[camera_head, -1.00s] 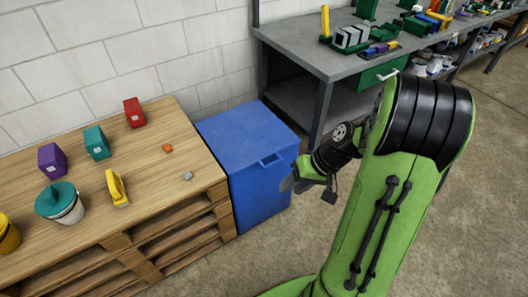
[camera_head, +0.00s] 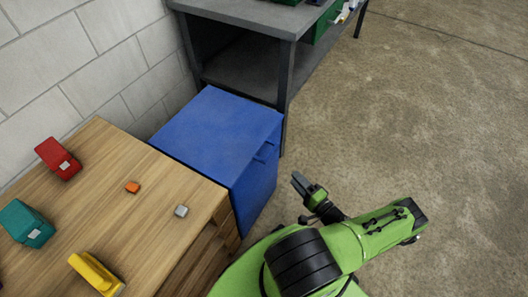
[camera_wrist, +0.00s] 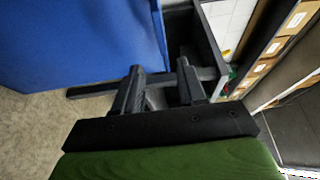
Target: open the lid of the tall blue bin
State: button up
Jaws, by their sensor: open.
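The tall blue bin (camera_head: 225,140) stands between the wooden bench and the grey metal table, its flat lid shut. A small handle (camera_head: 265,152) shows at the lid's front right edge. My gripper (camera_head: 299,184) is to the right of the bin and a little in front of it, apart from the handle. In the wrist view my gripper (camera_wrist: 160,80) has its two dark fingers spread with nothing between them. The bin's blue side (camera_wrist: 80,40) fills the upper left of that view; the handle does not show there.
A wooden bench (camera_head: 120,165) adjoins the bin on the left, with a red box (camera_head: 57,158), a teal box (camera_head: 27,223), a yellow object (camera_head: 95,273) and small blocks. A grey metal table (camera_head: 245,12) stands behind. The concrete floor (camera_head: 420,120) on the right is clear.

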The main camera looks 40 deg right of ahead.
aim_at(271, 152)
jog(key=w+b, duration=0.1)
jog(key=w, duration=0.4)
jog(key=w+b, duration=0.1)
jog(key=w, duration=0.4)
jog(key=w+b, duration=0.1)
jog(key=w, duration=0.4)
jog(key=shift+d, duration=0.35)
jog(key=shift+c, duration=0.4)
grip_shut()
